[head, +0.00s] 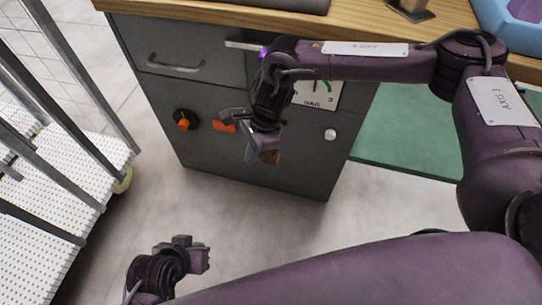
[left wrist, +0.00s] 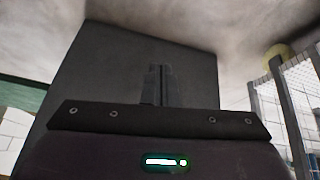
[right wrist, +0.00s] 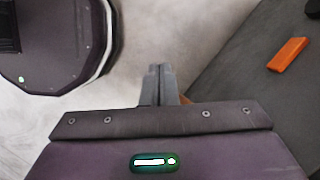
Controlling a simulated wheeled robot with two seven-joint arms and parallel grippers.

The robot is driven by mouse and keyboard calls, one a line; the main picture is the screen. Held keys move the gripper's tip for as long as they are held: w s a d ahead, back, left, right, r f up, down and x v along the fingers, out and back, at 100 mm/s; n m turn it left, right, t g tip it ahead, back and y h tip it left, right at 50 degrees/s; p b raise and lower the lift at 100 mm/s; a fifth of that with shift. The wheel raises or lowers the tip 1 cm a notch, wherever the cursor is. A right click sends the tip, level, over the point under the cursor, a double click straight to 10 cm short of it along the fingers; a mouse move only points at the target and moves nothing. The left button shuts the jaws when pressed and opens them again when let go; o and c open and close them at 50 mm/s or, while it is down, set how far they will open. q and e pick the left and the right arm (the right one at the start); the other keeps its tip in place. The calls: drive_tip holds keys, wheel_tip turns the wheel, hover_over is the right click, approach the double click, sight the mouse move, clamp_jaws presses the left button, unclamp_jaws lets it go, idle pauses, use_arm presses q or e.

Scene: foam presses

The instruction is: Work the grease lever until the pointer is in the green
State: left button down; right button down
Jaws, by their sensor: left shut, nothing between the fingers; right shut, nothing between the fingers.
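The grey cabinet (head: 225,165) carries a white gauge plate (head: 325,104) with green and red marks. My right arm hides part of the plate, and I cannot make out the pointer. An orange bar (head: 224,126) is on the cabinet front; an orange bar also shows in the right wrist view (right wrist: 288,55). My right gripper (head: 265,155) is shut and empty in front of the cabinet. An orange-brown piece (head: 276,158) is partly hidden behind its fingers; I cannot tell whether they touch. My left gripper (head: 203,256) is shut and empty, low and away from the cabinet.
A drawer handle (head: 175,66) is above. A wooden worktop (head: 220,17) overhangs. A white perforated rack (head: 60,190) stands at left. The floor between is clear.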

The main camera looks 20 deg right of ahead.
use_arm(q)
drive_tip(key=shift+d+r+b, duration=0.35)
drive_tip(key=shift+d+r, duration=0.1)
drive_tip(key=shift+r, duration=0.05)
use_arm(e)
drive_tip(key=w+d+r+n+h, duration=0.2)
drive_tip(key=w+d+r+n, duration=0.1)
drive_tip(key=d, duration=0.4)
drive_tip(key=shift+w+d+r+n+h, duration=0.25)
drive_tip(key=shift+d+r+n+h, duration=0.05)
drive_tip(key=shift+h, duration=0.1)
use_arm(q)
drive_tip(key=shift+w+t, duration=0.15)
drive_tip(key=shift+t, duration=0.15)
